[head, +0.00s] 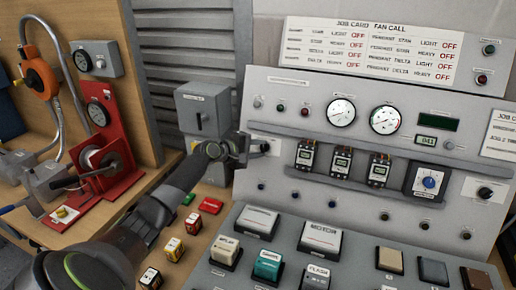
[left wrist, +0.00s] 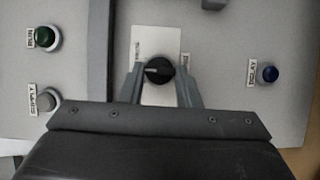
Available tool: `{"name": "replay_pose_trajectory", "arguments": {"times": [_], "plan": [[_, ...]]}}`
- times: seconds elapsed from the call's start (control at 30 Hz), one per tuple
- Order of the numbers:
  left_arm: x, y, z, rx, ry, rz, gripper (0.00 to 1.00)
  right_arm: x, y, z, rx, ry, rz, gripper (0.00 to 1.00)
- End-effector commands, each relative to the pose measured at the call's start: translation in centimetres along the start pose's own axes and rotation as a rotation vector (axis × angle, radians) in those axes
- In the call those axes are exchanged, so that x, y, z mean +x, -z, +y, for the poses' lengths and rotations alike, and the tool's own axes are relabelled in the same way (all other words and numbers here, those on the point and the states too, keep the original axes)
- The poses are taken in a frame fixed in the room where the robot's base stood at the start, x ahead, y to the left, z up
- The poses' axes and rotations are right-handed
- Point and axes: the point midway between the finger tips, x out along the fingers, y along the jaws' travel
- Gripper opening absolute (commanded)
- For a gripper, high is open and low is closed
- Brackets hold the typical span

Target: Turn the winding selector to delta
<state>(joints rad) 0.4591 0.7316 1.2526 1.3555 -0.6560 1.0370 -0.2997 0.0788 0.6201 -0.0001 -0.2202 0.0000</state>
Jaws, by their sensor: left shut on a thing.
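A black round knob with a pale pointer line (left wrist: 160,69) sits on a white label plate (left wrist: 157,40) in the left wrist view. The pointer lies roughly sideways, its pale mark toward the picture's left. Small lettering beside the plate is too blurred to read. My left gripper (left wrist: 161,85) has a finger on each side of this knob and is shut on it. In the head view the left gripper (head: 246,148) reaches the left end of the sloped panel, at the knob (head: 264,147). My right gripper is not in view.
A grey lever box (head: 203,115) stands close behind my left arm. Small colored blocks lie below.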

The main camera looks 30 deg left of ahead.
Motion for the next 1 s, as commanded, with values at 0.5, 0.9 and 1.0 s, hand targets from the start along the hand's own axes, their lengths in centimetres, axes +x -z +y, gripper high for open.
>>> {"name": "replay_pose_trajectory", "arguments": {"times": [0.5, 0.9, 1.0], "plan": [[0.0, -0.2, 0.8, 0.398, 0.229, -0.002, 0.07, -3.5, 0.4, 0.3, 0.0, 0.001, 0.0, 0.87], [0.1, -0.3, 0.7, 0.569, 0.325, -0.002, 0.07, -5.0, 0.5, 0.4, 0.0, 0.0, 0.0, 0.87], [0.1, -0.3, 0.7, 0.587, 0.335, -0.002, 0.07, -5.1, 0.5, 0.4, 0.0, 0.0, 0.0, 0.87]]}}
